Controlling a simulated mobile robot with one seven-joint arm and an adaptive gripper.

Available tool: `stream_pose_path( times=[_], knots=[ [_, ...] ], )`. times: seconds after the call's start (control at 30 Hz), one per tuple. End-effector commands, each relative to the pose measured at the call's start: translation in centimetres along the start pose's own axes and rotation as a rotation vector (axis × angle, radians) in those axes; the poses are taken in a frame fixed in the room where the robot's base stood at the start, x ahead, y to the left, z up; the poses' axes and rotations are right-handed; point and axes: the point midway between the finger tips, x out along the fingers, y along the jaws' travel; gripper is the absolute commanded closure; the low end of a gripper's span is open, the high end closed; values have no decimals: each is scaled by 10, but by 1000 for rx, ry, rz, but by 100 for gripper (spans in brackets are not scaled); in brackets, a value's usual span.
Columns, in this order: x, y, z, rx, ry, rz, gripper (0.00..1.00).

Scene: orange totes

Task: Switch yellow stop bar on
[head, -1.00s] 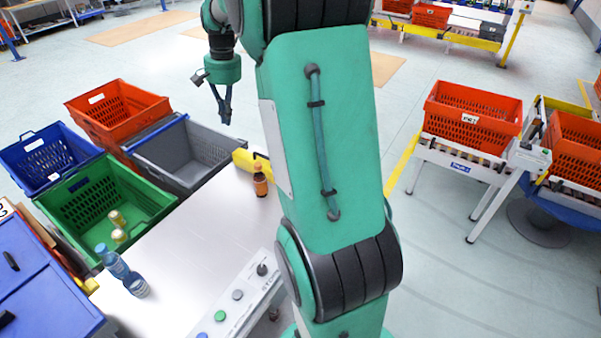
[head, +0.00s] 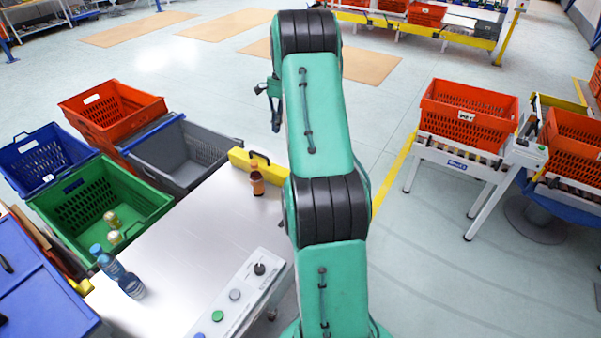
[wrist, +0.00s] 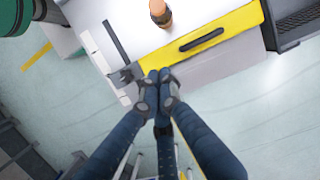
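The yellow stop bar (head: 243,158) stands at the far end of the metal table, with a black handle on it. In the wrist view the yellow bar (wrist: 240,28) runs along the table's edge, and its black handle (wrist: 201,40) lies on it. My gripper (wrist: 158,76) has its fingertips together and holds nothing. In the wrist view it appears just off the bar's left end; I cannot tell if it touches. In the head view my gripper (head: 276,122) hangs above and right of the bar, partly hidden by my arm.
A brown bottle (head: 257,181) stands close to the bar. The grey crate (head: 222,143) is beyond the table, with the green crate (head: 150,197) to the left. A button panel (head: 235,294) is at the table's front. Open floor lies right of the table.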

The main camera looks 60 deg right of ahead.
Motion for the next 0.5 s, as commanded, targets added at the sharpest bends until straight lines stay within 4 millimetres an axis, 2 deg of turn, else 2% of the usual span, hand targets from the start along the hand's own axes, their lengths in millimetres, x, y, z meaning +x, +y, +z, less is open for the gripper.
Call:
stream_pose_path(
  times=[0.03,0.2,0.5],
  knots=[
    [10,10,-13,23,-12,-1,100],
    [37,37,-51,91,-46,-7,100],
    [85,89,-106,202,-102,-19,100]
  ],
)
